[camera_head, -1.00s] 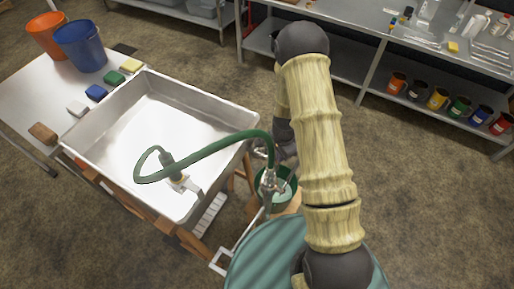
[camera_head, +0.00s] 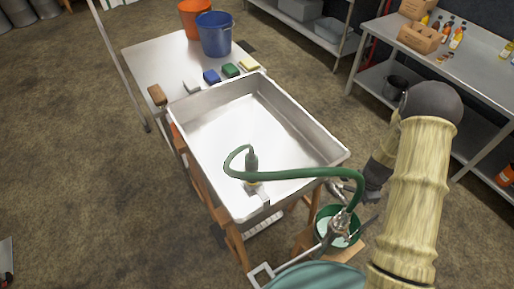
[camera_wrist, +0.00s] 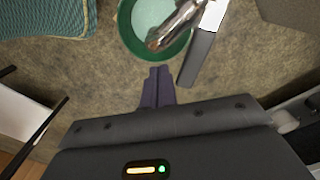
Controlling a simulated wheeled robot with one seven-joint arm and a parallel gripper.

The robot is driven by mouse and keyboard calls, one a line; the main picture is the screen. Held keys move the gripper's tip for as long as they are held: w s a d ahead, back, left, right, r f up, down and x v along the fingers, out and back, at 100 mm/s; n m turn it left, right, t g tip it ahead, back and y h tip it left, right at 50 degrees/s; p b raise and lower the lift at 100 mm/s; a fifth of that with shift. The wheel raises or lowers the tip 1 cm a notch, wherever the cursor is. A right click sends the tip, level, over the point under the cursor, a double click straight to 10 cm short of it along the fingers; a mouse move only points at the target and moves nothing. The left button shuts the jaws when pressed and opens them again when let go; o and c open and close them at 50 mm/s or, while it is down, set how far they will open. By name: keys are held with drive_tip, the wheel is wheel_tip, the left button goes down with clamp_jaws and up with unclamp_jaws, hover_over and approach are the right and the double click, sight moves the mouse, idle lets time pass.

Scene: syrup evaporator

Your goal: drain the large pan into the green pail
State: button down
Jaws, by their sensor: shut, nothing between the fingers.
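The large pan (camera_head: 178,115) is a shallow metal tray on a wooden stand in the head view; its floor is shiny, and I cannot tell whether liquid is left in it. A green hose (camera_head: 300,174) runs from a fitting inside the pan to a metal tap (camera_head: 341,222) over the green pail (camera_head: 320,220). The pail holds pale liquid and also shows in the wrist view (camera_wrist: 131,42), with the tap over it. My gripper (camera_wrist: 158,72) is shut and empty beside the pail, near a dark-ended handle (camera_wrist: 197,58). In the head view my arm partly hides it.
A table (camera_head: 150,62) behind the pan holds an orange bucket (camera_head: 192,18), a blue bucket (camera_head: 215,36) and several coloured blocks. Shelves stand at the right. A ridged teal surface (camera_head: 315,278) lies in front of the pail.

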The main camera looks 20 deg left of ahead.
drive_tip(key=shift+w, duration=0.15)
drive_tip(key=shift+w+d, duration=0.25)
drive_tip(key=shift+w, duration=0.7)
drive_tip(key=shift+w, duration=1.1)
drive_tip(key=shift+w+a, duration=0.2)
drive_tip(key=shift+w, duration=0.95)
